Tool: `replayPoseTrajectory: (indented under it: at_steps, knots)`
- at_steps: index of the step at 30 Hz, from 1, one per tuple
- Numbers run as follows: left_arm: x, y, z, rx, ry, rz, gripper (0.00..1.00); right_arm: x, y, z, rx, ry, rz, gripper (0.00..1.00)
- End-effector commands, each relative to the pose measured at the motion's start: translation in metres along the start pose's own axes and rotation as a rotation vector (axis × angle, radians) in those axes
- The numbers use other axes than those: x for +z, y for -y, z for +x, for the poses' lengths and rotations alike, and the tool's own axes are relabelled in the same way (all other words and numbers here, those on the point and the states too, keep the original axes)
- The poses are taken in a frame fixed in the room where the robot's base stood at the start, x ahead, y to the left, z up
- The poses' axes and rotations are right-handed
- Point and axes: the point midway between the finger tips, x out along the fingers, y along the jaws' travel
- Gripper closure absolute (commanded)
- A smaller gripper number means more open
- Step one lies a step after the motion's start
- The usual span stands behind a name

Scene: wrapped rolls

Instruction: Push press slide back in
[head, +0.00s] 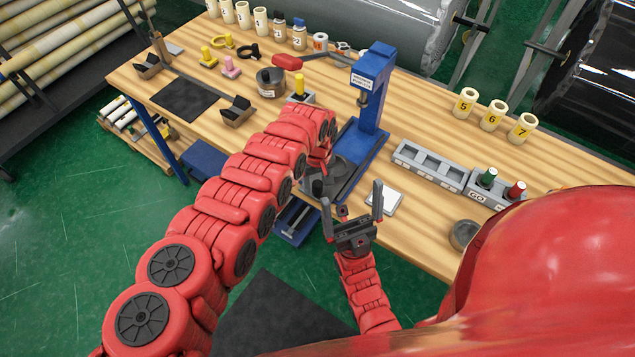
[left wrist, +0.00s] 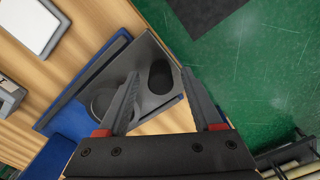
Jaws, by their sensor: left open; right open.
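The blue press (head: 372,85) stands on the table with its blue base reaching the front edge. In the head view my left arm partly hides this end. My right gripper (head: 356,205) is open and empty, in front of the table edge.
A white pad (head: 384,201) lies right of the press. A grey holder (head: 430,165) and a GO gauge block with green and red knobs (head: 487,185) are farther right. Numbered cores (head: 492,115) stand at the back. A round grey cup (head: 464,235) is near the front edge.

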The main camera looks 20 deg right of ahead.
Motion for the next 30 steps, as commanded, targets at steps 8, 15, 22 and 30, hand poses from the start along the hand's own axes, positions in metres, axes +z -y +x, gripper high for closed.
replayPoseTrajectory:
  at_steps: [8,15,22,30]
  knots:
    - [-0.0007,0.0012,0.0044,-0.002,-0.002,-0.001,0.33,0.0000,0.0000,0.0000,0.000,0.000,0.000,0.00]
    - [-0.0007,0.0010,0.0042,-0.001,-0.002,-0.001,0.58,0.0000,0.0000,0.0000,0.000,0.000,0.000,0.00]
    - [-0.0008,0.0011,0.0042,-0.001,-0.002,-0.001,1.00,0.0000,0.0000,-0.0001,0.000,0.000,0.000,0.00]
    - [-0.0008,0.0012,0.0041,-0.001,-0.002,-0.001,1.00,0.0000,0.0000,0.0000,0.000,0.000,0.000,0.00]
